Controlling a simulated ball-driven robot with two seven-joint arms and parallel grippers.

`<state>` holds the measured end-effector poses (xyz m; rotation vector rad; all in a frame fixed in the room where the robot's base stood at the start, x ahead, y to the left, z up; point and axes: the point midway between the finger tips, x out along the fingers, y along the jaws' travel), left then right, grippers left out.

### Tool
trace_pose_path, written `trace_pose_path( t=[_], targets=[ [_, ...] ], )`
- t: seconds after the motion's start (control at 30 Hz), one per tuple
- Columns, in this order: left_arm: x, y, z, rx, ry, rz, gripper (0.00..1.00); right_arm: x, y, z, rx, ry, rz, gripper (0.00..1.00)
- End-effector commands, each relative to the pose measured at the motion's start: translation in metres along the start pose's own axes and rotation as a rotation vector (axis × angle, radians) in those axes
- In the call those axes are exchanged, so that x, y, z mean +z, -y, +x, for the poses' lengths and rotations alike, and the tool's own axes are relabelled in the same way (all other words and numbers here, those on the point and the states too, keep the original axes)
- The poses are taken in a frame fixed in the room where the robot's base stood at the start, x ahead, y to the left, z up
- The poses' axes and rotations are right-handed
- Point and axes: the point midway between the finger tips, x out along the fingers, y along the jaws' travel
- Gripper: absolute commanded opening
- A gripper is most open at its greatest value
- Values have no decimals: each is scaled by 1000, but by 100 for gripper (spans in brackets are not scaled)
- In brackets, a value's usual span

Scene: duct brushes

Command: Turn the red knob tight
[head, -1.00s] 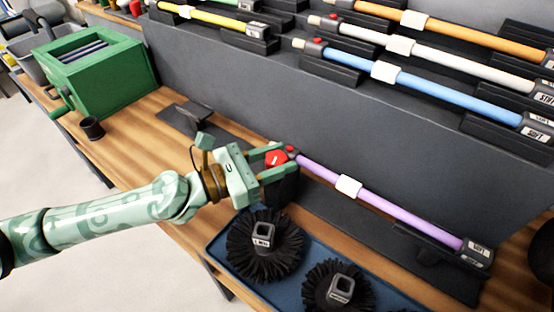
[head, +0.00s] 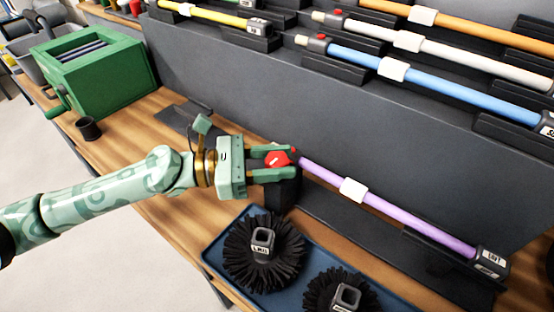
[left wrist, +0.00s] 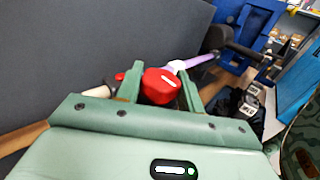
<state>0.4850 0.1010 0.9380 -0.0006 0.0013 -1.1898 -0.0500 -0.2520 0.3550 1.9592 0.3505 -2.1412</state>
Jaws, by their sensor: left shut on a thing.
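The red knob (head: 277,158) sits at the left end of the purple rod (head: 395,213). The rod lies on a dark rest at the front of the bench, with a white label at its middle and a grey labelled block at its right end. My left gripper (head: 279,163) is shut on the red knob, one finger on each side of it. In the left wrist view the knob (left wrist: 160,87) sits between the two green fingers, with a white mark on its face. The purple rod (left wrist: 200,60) runs off behind it. My right gripper is not in view.
A blue tray (head: 212,246) with black round brushes (head: 262,268) lies in front of the rod. Yellow, blue (head: 440,95), white and orange rods rest on the grey tiered rack behind. A green box (head: 95,75) and a small black cup (head: 88,128) stand at the left.

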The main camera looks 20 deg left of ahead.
Motion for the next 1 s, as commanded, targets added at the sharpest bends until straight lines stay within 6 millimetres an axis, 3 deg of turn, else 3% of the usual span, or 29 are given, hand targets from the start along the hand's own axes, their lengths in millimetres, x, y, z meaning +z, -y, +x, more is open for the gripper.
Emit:
trace_pose_path(
  t=[0.1,0.13,0.2,0.7,0.87,1.0],
  targets=[
    [-1,0,0,1,-1,0,15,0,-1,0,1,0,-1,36],
    [-1,0,0,1,-1,0,43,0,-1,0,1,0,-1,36],
    [-1,0,0,1,-1,0,57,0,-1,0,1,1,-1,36],
    [0,0,-4,1,0,0,57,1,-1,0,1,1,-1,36],
    [-2,0,-28,4,-4,-2,57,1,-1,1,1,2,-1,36],
    [-2,0,-63,4,-6,-4,57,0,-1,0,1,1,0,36]
  ],
)
